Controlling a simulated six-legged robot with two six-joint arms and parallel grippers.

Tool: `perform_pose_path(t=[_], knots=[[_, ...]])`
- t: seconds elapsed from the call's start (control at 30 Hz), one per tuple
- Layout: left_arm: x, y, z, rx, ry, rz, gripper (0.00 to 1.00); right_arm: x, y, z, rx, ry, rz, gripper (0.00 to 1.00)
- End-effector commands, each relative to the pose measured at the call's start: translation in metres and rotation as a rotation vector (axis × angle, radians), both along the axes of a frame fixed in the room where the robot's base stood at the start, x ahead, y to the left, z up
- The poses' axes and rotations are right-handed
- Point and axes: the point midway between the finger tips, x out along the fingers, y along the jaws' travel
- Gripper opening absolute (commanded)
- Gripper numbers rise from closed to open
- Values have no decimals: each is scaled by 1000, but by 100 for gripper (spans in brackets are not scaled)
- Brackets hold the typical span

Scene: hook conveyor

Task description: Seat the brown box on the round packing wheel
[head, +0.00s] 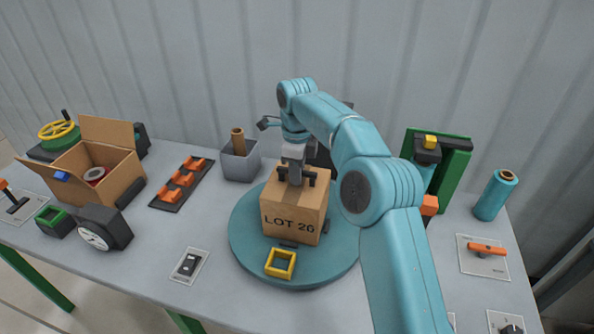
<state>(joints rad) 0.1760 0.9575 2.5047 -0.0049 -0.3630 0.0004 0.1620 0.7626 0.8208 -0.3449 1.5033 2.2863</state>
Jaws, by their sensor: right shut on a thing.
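The brown box (293,218), marked "LOT 26", is upright over the middle of the round teal packing wheel (250,247). Whether its base touches the wheel or hangs slightly above is hard to tell. My right gripper (295,178) comes down from above and is shut on the top of the brown box. A yellow square frame (280,264) lies at the wheel's front edge, in front of the box. Small dark pieces show on the wheel around the box's base. My left gripper is not in view.
An open carton (120,175) and a dial gauge (105,228) stand at left. A dark rack with orange pieces (182,183) and a grey bin (240,160) stand behind left. A teal cylinder (495,195) and an orange-handled plate (484,252) are at right. The table front left of the wheel is mostly clear.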

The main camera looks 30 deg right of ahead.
Motion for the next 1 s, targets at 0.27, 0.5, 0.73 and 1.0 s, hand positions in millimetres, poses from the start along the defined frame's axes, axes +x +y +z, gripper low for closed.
perform_pose_path(t=[0.27,0.5,0.73,1.0], knots=[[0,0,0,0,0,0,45,0,0,0,0,-3,-1,32],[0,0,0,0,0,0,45,0,0,-1,0,-1,0,49],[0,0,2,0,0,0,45,1,0,13,-1,-2,0,49],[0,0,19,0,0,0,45,0,0,64,-1,-3,0,49]])
